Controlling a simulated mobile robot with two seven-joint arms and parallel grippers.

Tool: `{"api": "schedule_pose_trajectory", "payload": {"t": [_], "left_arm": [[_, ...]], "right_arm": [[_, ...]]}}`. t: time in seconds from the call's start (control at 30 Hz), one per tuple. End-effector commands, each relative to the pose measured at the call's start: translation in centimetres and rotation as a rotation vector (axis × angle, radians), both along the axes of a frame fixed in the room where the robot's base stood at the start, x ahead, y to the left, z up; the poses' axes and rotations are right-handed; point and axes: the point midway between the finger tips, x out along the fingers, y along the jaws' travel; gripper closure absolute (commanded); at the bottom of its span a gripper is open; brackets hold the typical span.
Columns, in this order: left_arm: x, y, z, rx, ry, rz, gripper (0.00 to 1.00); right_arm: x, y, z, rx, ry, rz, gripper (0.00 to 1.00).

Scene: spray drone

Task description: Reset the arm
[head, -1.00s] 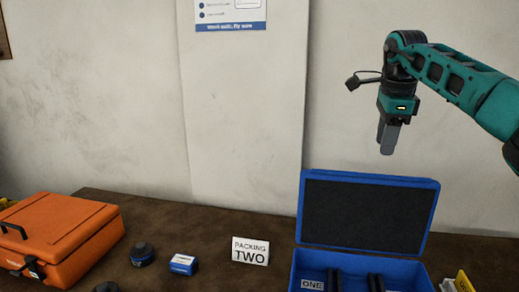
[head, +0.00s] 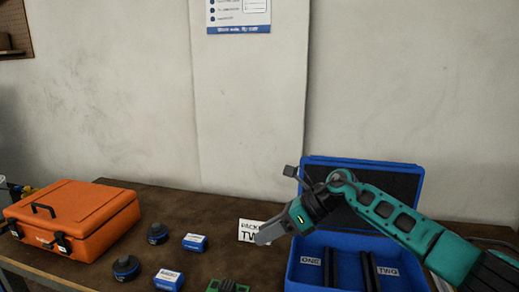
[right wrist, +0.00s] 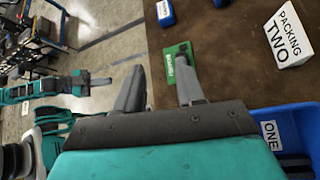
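My right arm comes in from the right in the head view, bent low in front of the open blue case (head: 310,262). My right gripper (head: 262,236) points left and down, over the table, and partly covers the white PACKING TWO sign (head: 247,226). In the right wrist view its two fingers (right wrist: 160,64) are apart with nothing held between them. A green object (right wrist: 170,68) lies on the table beyond the fingers. A teal arm with a gripper (right wrist: 92,82), seemingly my left one, shows at the left of the right wrist view; its finger state is unclear.
An orange case (head: 75,215) stands closed at the left of the table (head: 200,210). Dark round parts (head: 126,266) and blue boxes (head: 195,242) lie between it and my right gripper. The blue case holds dark bars and ONE and TWO labels.

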Motion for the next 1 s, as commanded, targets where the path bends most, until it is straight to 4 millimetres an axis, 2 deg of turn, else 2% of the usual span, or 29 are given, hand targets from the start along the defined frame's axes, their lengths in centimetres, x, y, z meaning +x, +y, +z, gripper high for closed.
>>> {"api": "schedule_pose_trajectory", "payload": {"t": [0.03, 0.1, 0.2, 0.3, 0.37, 0.47, 0.57, 0.77, 0.87, 1.0], "left_arm": [[-0.1, 0.0, -0.1, 0.0, 0.002, 0.0, 1.0], [-0.2, 0.0, -0.1, 0.0, 0.003, 0.001, 1.0], [-0.2, 0.0, -0.1, 0.0, 0.005, 0.001, 1.0], [-0.4, 0.0, -0.3, 0.001, 0.009, 0.0, 1.0], [-0.5, 0.0, -0.3, 0.0, 0.011, 0.001, 1.0], [-0.6, 0.0, -0.4, 0.001, 0.013, 0.001, 1.0], [-0.6, 0.0, -0.4, 0.001, 0.014, 0.001, 1.0], [-0.6, 0.1, -0.4, 0.001, 0.014, 0.001, 1.0], [-0.6, 0.1, -0.4, 0.001, 0.014, 0.001, 1.0], [-0.6, 0.1, -0.4, 0.001, 0.014, 0.001, 1.0]], "right_arm": [[-1.6, 2.2, -1.2, 0.119, 0.074, -0.035, 0.62], [-3.2, 4.4, -1.9, 0.276, 0.177, -0.105, 0.62], [-5.0, 6.5, -2.2, 0.494, 0.343, -0.222, 0.62], [-6.4, 7.1, -2.5, 0.699, 0.527, -0.358, 0.62], [-6.9, 6.9, -2.8, 0.815, 0.644, -0.45, 0.62], [-7.7, 5.6, -3.8, 0.997, 0.848, -0.612, 0.62], [-8.5, 3.4, -5.5, 1.166, 1.056, -0.787, 0.62], [-11.5, -2.9, -11.0, 1.463, 1.474, -1.172, 0.62], [-14.2, -6.4, -14.5, 1.592, 1.676, -1.379, 0.62], [-19.4, -10.8, -19.1, 1.749, 1.925, -1.666, 0.62]]}}
